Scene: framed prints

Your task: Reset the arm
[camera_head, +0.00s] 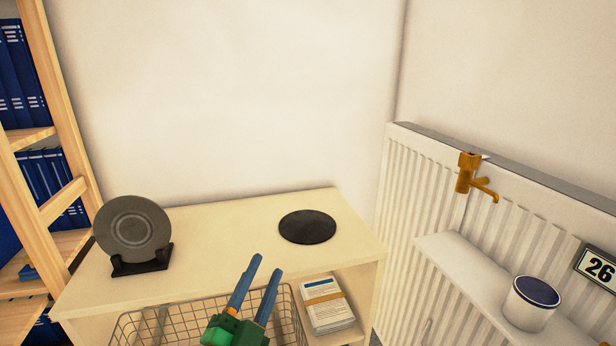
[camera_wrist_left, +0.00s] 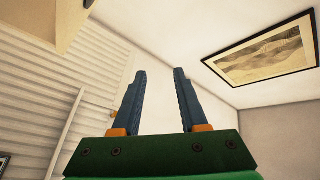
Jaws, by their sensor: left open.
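My left gripper (camera_head: 257,285) is in front of the cream shelf unit (camera_head: 225,222), over the wire basket at its front. Its two blue fingers are apart, with nothing between them. In the left wrist view the gripper (camera_wrist_left: 160,75) also shows open and empty, pointing up past a framed print (camera_wrist_left: 262,50) on the right. My right gripper is in neither view.
On the unit stand a grey plate (camera_head: 133,228) in a dark stand and a flat black disc (camera_head: 307,227). Below are a wire basket (camera_head: 165,322) and a paper stack (camera_head: 326,304).

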